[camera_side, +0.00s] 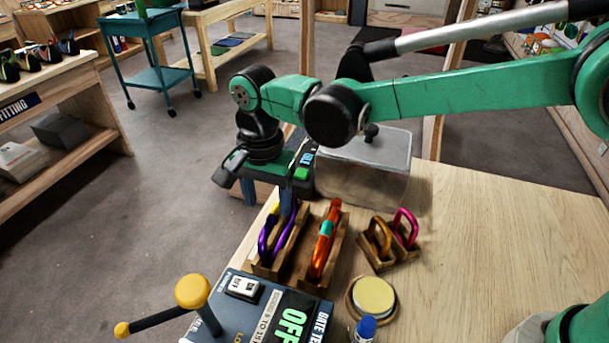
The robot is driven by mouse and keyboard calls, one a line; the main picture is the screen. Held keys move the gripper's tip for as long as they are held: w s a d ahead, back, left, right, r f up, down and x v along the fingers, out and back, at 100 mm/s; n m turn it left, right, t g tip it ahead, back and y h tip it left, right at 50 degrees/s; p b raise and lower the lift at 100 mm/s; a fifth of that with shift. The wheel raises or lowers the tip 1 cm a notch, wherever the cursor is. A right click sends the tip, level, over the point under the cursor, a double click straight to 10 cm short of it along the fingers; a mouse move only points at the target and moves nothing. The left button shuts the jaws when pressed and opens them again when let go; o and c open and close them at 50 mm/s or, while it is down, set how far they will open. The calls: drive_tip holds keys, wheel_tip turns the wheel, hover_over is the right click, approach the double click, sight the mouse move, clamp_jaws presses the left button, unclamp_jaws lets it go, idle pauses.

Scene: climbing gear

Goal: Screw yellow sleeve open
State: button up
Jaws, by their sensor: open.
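One finger is left of the holder and the other is close to the carabiner's upper end. The fingers hide part of that end, and I cannot tell whether they touch the sleeve.
An orange carabiner (322,246) with a teal sleeve stands in a wooden holder just to the right. Gold (380,236) and pink (406,226) carabiners, a round yellow-topped piece (373,296), a clear bin (366,167) and a dark labelled box (262,307) are nearby.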

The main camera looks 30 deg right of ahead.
drive_tip(key=shift+f, duration=0.8)
drive_tip(key=shift+s+d, duration=0.5)
drive_tip(key=shift+s, duration=0.05)
drive_tip(key=shift+r, duration=0.1)
wheel_tip(320, 180, up, 10)
idle(0.3)
drive_tip(key=s+d+r+n+t+y, duration=0.1)
drive_tip(key=d+n, duration=0.1)
drive_tip(key=d, duration=0.4)
drive_tip(key=s+d+r+n+t, duration=0.1)
drive_tip(key=d+n+t, duration=0.1)
drive_tip(key=d, duration=0.3)
drive_tip(key=s+d+f+n+t, duration=0.2)
drive_tip(key=s+d, duration=0.1)
drive_tip(key=d, duration=0.2)
drive_tip(key=s+d+f+n+t+h, duration=0.1)
drive_tip(key=s+d+f+n+t, duration=0.1)
drive_tip(key=s+d+n, duration=0.1)
drive_tip(key=s+d, duration=0.1)
drive_tip(key=d, duration=0.1)
drive_tip(key=shift+d, duration=0.35)
